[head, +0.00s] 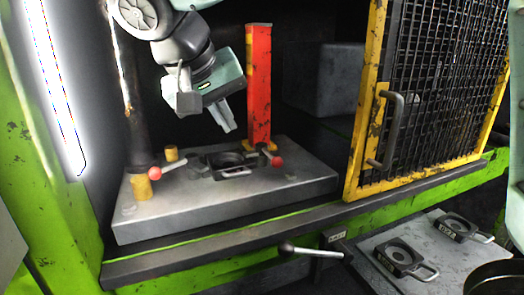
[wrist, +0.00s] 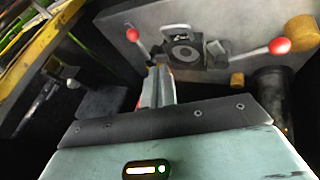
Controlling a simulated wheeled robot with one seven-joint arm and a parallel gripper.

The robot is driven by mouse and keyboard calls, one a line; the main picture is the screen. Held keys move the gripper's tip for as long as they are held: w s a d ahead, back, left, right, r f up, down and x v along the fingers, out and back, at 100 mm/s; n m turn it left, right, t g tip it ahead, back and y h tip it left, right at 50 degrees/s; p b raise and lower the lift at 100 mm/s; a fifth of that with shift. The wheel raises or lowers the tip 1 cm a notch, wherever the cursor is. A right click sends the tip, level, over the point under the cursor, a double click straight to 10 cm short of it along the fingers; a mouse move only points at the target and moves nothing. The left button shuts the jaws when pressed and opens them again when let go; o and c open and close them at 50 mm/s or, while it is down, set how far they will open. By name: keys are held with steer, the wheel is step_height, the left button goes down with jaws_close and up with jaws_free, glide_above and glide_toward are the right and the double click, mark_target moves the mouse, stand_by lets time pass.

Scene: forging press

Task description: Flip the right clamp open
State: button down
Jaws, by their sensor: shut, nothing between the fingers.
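The right clamp (head: 267,152) has a lever with a red ball knob and sits at the right side of the dark round die (head: 233,163) on the grey press bed. In the wrist view its red knob (wrist: 132,35) appears left of the die (wrist: 182,50). The left clamp's red knob (head: 154,173) is on the other side and appears right in the wrist view (wrist: 279,45). My gripper (head: 228,127) is shut and empty, pointing down above the bed behind the die, apart from both knobs. In the wrist view its fingers (wrist: 158,72) point toward the die.
A red post (head: 259,85) stands close to the right of my gripper. A yellow mesh door (head: 440,90) stands at the right. The grey bed (head: 220,205) has bare room at its front. A black-knobbed lever (head: 287,249) and a table with two handled dies (head: 400,257) are below.

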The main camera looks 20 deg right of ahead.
steer(key=shift+f, duration=0.1)
steer(key=p, duration=0.3)
glide_toward(263, 156)
steer(key=s+a+f, duration=0.2)
steer(key=f, duration=0.1)
steer(key=shift+s+f, duration=0.15)
steer(key=shift+s, duration=0.05)
steer(key=shift+d+p, duration=0.6)
steer(key=shift+d, duration=0.65)
steer(key=shift+d+f, duration=0.35)
steer(key=shift+d, duration=0.2)
